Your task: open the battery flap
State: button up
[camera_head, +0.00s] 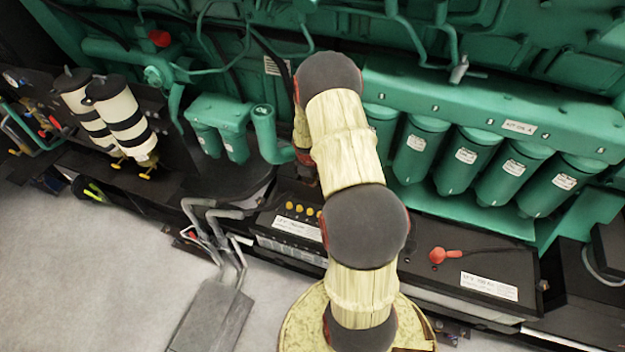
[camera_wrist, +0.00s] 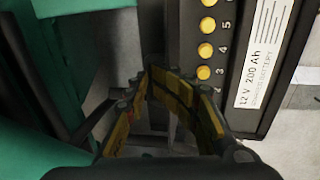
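A black battery (camera_head: 262,222) with yellow caps and a white label stands on the left side of my arm in the head view. In the wrist view, a battery (camera_wrist: 188,45) shows a row of numbered yellow caps (camera_wrist: 204,73) and a "12 V 200 Ah" label. A second battery (camera_head: 507,268) with a red terminal clamp is right of my arm. I cannot make out which part is the flap. My gripper (camera_wrist: 150,72) has its yellow-padded fingertips together, beside the battery's left edge, with nothing visible between them. My arm hides the gripper in the head view.
Green engine parts and several filter canisters (camera_head: 470,160) rise behind the batteries. Black-banded cream cylinders (camera_head: 122,118) stand at left. Grey conduits run down to a grey box (camera_head: 212,318) on the floor. Green metal (camera_wrist: 60,90) lies close left of my gripper. Open floor (camera_head: 90,270) lies at front left.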

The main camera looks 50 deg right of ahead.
jog(key=shift+o, duration=0.6)
jog(key=shift+s+a+f, duration=0.55)
jog(key=shift+a+f, duration=0.05)
jog(key=shift+f, duration=0.15)
jog(key=shift+w+r, duration=0.1)
jog(key=shift+w+d+r+p, duration=0.2)
jog(key=shift+w+d+p, duration=0.2)
jog(key=shift+d, duration=0.5)
jog(key=shift+w+d+r+p, duration=0.25)
jog(key=shift+w+d, duration=0.25)
jog(key=shift+d, duration=0.35)
jog(key=d, duration=0.1)
jog(key=w+d, duration=0.1)
jog(key=d, duration=0.1)
jog(key=w+d+r, duration=0.1)
jog(key=d, duration=0.1)
jog(key=shift+d, duration=0.2)
jog(key=shift+s, duration=0.1)
jog(key=shift+a, duration=0.1)
